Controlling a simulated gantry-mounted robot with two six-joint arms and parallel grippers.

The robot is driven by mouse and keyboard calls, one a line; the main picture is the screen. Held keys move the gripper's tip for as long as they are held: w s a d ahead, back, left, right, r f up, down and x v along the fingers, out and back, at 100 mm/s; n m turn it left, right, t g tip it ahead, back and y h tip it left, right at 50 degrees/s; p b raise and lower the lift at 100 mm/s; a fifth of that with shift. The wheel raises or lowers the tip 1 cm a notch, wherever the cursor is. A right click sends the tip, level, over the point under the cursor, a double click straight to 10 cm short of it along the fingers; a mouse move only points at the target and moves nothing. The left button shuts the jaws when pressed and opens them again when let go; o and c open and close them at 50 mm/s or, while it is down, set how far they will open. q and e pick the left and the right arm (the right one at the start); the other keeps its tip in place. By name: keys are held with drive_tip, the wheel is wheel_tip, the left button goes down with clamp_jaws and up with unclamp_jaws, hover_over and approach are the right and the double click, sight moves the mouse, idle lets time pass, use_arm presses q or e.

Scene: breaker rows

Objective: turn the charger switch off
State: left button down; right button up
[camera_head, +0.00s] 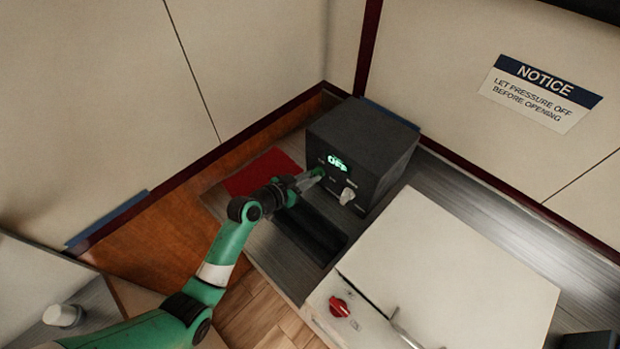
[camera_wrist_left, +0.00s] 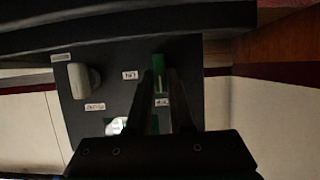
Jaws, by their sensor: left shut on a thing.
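The charger is a black box (camera_head: 362,140) on the grey counter by the wall corner. Its front panel has a lit green display (camera_head: 336,162) that seems to read "OFF", though the letters are small. A green switch (camera_wrist_left: 158,62) and a pale knob (camera_head: 347,195) sit on the panel; the pale knob also shows in the left wrist view (camera_wrist_left: 82,80). My left gripper (camera_head: 314,176) reaches the panel from the left. In the left wrist view its fingers (camera_wrist_left: 161,85) are shut on the green switch, partly hiding it. My right gripper is not in view.
A beige box (camera_head: 455,265) with a red knob (camera_head: 339,307) stands in front right of the charger. A red mat (camera_head: 262,172) lies left of it. A notice sign (camera_head: 540,93) is on the right wall. A white object (camera_head: 62,315) stands at lower left.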

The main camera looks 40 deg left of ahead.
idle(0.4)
use_arm(q)
drive_tip(key=c, duration=0.8)
unclamp_jaws()
drive_tip(key=p+v, duration=0.2)
drive_tip(key=v, duration=0.9)
drive_tip(key=shift+s+p, duration=0.3)
drive_tip(key=shift+p, duration=0.05)
drive_tip(key=shift+r, duration=0.15)
